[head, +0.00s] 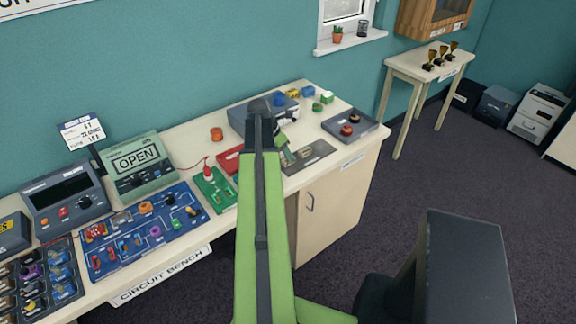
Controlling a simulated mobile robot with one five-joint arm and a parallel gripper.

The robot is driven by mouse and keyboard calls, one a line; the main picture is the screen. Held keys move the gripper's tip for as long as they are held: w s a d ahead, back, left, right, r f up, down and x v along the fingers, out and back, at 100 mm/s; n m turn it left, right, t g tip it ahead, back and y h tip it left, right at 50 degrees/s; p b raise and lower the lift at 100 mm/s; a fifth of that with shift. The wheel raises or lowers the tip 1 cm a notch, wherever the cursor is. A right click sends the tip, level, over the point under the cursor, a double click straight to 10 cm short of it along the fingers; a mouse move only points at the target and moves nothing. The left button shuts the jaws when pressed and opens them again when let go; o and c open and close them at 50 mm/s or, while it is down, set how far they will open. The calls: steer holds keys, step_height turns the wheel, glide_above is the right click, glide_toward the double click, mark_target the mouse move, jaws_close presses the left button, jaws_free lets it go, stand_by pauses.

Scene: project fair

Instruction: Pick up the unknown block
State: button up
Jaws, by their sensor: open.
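No block in the head view is clearly marked as the unknown block, so I cannot tell which one it is. An orange-red piece (216,134) lies apart, further left. My gripper (286,128) is open, small in view beyond my green arm, over the bench near a grey box (238,117). The arm hides part of the bench, and I see nothing held.
A side table (405,65) with trophies stands right. Open floor lies between.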

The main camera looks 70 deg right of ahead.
steer(key=b+x, duration=0.3)
steer(key=x, duration=0.2)
steer(key=shift+d+b, duration=0.15)
steer(key=shift+b, duration=0.2)
steer(key=shift+r, duration=0.2)
steer(key=shift+c, duration=0.2)
jaws_close()
